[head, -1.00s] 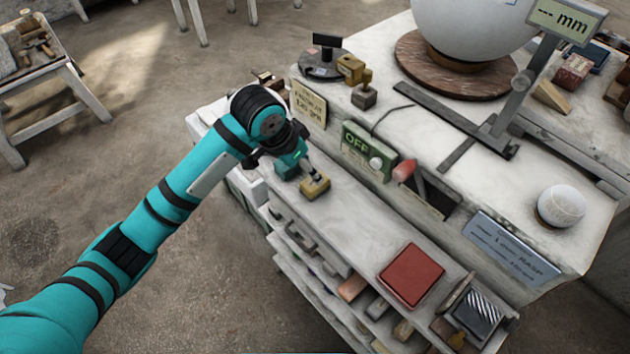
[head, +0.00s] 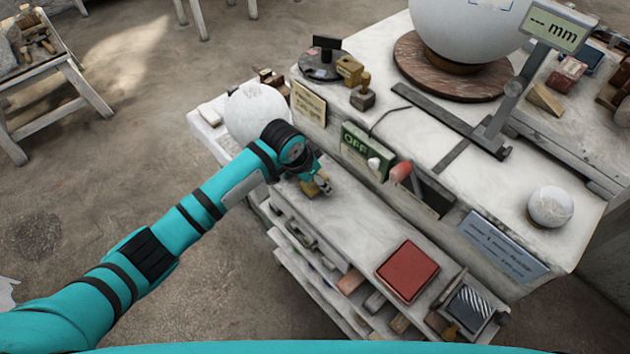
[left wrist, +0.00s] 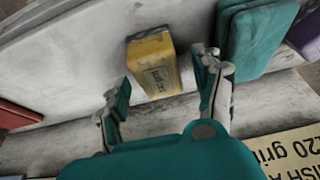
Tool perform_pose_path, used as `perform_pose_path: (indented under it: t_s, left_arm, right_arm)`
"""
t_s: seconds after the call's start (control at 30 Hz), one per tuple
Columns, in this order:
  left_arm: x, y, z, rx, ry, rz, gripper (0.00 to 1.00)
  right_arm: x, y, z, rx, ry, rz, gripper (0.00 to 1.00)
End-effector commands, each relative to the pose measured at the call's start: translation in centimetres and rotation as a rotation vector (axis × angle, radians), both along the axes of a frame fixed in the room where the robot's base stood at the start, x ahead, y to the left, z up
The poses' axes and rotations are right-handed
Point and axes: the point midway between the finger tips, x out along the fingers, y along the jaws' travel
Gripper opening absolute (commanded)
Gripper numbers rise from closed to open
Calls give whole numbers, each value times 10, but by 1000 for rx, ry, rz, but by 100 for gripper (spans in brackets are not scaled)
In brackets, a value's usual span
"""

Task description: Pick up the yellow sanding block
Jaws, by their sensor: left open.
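The yellow sanding block (left wrist: 154,65) lies on the pale shelf, with a printed label on its side, in the left wrist view. In the head view it is mostly hidden by my gripper, with a yellow part (head: 310,188) showing. My left gripper (left wrist: 160,88) is open. Its two fingers are on either side of the block in the left wrist view, with the block between and a little beyond them. In the head view my left gripper (head: 322,188) is right at the block. I cannot tell whether a finger touches it. My right gripper is not in view.
A teal block (left wrist: 258,40) stands close beside the right finger in the left wrist view. A red pad (head: 408,271) lies farther along the shelf. A green OFF box (head: 366,154) and the raised white worktop edge are behind. A white sphere (head: 258,112) is behind my wrist.

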Motion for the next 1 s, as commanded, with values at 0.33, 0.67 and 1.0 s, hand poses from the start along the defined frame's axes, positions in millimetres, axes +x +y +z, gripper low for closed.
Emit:
perform_pose_path:
  t_s: [0.33,0.67,1.0]
  left_arm:
    - [0,0,0,0,0,0,29]
    - [0,0,1,-1,-1,0,7]
    - [2,0,18,-3,-5,1,7]
  right_arm:
    - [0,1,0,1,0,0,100]
    - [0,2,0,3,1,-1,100]
    - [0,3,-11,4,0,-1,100]
